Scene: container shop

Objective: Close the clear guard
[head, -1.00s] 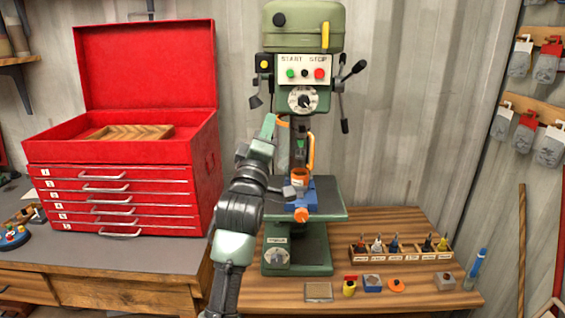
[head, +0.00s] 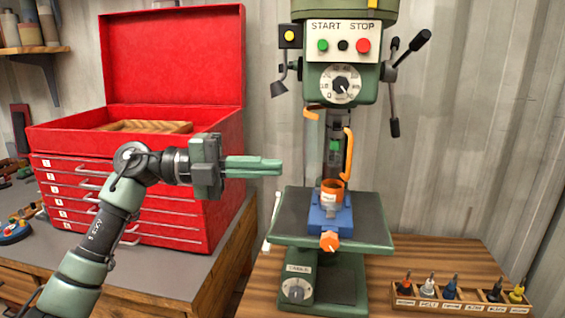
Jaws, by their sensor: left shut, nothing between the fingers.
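The green drill press (head: 340,90) stands on the wooden bench. Its clear guard (head: 347,158) is hard to make out around the spindle. An upright orange handle shows on its right, and a short orange piece (head: 312,112) shows at the upper left. I cannot tell how far the guard is swung. Below it, a blue vise (head: 330,216) holds an orange cup-like part (head: 331,190) on the press table. My left gripper (head: 282,166) is shut and empty, pointing right, left of the guard and apart from it in the picture. My right gripper is not in view.
A red tool chest (head: 170,60) with its lid up stands behind my left arm. A wooden rack (head: 470,300) of labelled bits lies at the lower right. Black feed levers (head: 408,48) stick out on the right of the press.

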